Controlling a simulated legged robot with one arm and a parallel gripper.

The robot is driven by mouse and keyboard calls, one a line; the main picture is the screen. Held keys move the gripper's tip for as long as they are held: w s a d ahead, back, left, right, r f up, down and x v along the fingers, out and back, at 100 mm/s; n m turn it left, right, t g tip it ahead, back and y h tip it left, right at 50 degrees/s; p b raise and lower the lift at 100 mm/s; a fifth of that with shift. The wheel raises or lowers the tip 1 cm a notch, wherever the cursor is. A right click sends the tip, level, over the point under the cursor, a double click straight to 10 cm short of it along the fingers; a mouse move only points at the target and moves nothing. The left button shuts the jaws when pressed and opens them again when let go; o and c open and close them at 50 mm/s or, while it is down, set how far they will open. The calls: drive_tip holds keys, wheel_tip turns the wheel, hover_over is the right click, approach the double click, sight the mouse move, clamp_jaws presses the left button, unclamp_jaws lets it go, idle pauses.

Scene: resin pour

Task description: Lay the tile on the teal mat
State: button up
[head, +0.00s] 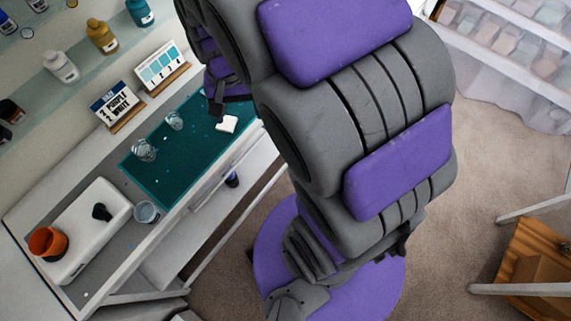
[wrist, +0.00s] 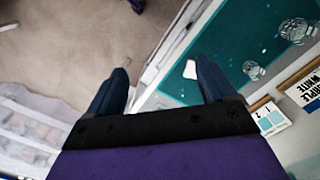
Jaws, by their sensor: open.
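A small white tile (head: 227,124) lies on the right part of the teal mat (head: 163,182), near the mat's front edge. In the wrist view the tile (wrist: 190,69) shows just beside my gripper's right finger, and the teal mat (wrist: 228,52) spreads beyond it. My gripper (wrist: 158,80) is open, with a wide gap between its two dark fingers and nothing held there. The gap looks out over the table's edge and the floor. In the head view my gripper (head: 217,108) is partly hidden behind my arm, close to the tile.
Two clear glass cups (head: 144,150) (head: 175,121) stand on the mat. A clear cup (head: 147,212) stands left of it, by a white slab (head: 85,230) with an orange container (head: 47,243). Sign cards (head: 118,104) (head: 161,68) stand behind. Bottles (head: 102,37) line a shelf above.

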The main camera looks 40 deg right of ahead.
drive_tip(key=s+r+n, duration=0.2)
drive_tip(key=s+n, duration=0.1)
drive_tip(key=s, duration=0.6)
drive_tip(key=s+r+n+g, duration=0.1)
drive_tip(key=s+r+n, duration=0.1)
drive_tip(key=s, duration=0.8)
drive_tip(key=shift+s+a+n, duration=0.25)
drive_tip(key=shift+n, duration=0.15)
